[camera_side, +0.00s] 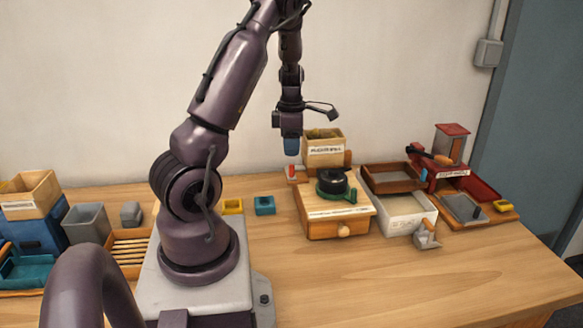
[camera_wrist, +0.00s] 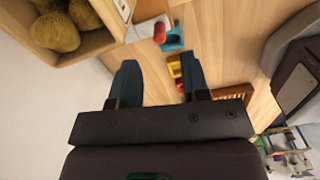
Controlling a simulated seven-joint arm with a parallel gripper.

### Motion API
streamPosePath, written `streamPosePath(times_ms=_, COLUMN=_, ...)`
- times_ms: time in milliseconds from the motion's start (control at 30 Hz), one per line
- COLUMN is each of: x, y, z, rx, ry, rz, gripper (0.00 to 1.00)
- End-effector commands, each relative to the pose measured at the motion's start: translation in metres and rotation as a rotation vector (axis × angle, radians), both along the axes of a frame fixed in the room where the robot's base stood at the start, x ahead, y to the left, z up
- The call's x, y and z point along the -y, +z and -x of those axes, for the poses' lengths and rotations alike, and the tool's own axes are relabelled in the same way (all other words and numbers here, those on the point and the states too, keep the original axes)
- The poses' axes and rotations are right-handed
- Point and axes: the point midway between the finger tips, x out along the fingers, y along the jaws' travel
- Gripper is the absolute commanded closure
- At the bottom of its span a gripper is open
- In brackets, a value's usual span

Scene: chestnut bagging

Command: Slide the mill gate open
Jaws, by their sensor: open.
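The mill (camera_side: 338,212) is a wooden box with a dark round top and a green crank, right of centre in the side view. A hopper (camera_side: 323,152) stands at its back; in the wrist view the hopper (camera_wrist: 97,42) holds brown chestnuts. A pale strip with a red knob (camera_side: 292,172), apparently the gate, sticks out left of the hopper base. The red knob (camera_wrist: 159,32) also shows in the wrist view, ahead of the fingers.
Small teal (camera_side: 264,205) and yellow (camera_side: 232,206) blocks lie left of the mill. A white tray (camera_side: 405,214), a brown tray (camera_side: 392,178) and a red-topped device (camera_side: 451,146) stand to its right. A slatted wooden rack (camera_side: 128,248) is at left. The front table is clear.

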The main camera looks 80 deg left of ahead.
Motion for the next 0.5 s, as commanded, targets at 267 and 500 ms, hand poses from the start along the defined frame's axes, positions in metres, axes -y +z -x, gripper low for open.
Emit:
streamPosePath(times_ms=267, x=0.0, y=-0.052, z=0.001, rx=-0.002, ry=-0.001, rz=0.002, gripper=0.58)
streamPosePath(times_ms=500, x=0.0, y=-0.069, z=0.0, rx=0.0, ry=-0.003, rz=-0.001, gripper=0.58)
